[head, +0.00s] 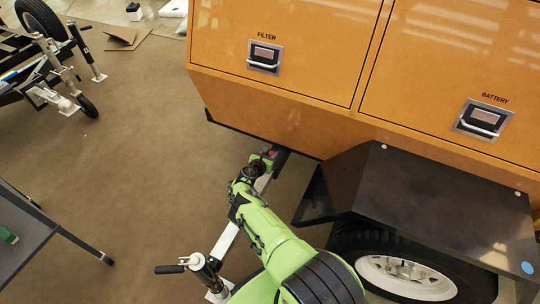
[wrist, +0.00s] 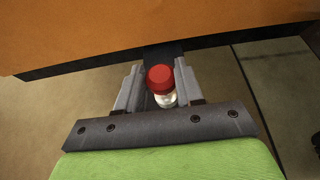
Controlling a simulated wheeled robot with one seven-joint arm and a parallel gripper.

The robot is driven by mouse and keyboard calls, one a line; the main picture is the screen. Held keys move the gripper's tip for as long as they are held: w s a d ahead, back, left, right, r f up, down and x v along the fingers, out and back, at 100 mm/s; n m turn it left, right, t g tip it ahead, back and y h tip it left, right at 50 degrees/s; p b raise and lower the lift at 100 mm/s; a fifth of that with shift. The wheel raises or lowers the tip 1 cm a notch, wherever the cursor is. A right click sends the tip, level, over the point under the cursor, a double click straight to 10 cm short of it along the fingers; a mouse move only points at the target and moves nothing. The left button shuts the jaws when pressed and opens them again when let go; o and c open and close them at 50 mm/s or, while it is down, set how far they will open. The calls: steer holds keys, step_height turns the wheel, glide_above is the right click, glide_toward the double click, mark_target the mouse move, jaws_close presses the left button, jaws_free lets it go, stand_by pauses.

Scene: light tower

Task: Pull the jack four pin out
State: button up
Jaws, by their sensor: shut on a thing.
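The jack pin has a red knob (wrist: 160,78) with a pale part below it, in the middle of the wrist view. A bit of red at the pin (head: 269,153) shows in the head view beside the trailer's lower edge. My gripper (wrist: 157,86) is shut on the pin, one grey finger on each side of it. My gripper is small and partly hidden by my green arm in the head view (head: 264,160). A white outrigger beam (head: 224,242) runs from there toward a jack (head: 204,271) with a black crank handle. The pin's lower end is hidden, so its depth cannot be told.
The orange trailer body (head: 280,106) with filter and battery doors stands just beyond my gripper. A black fender (head: 430,210) and wheel (head: 405,272) are at the right. A dark table (head: 25,235) stands at the left. Brown floor between them is free.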

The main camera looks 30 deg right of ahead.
jaws_close()
step_height(320, 180, up, 3)
steer(key=shift+p, duration=1)
steer(key=shift+f, duration=0.1)
steer(key=o, duration=1)
jaws_free()
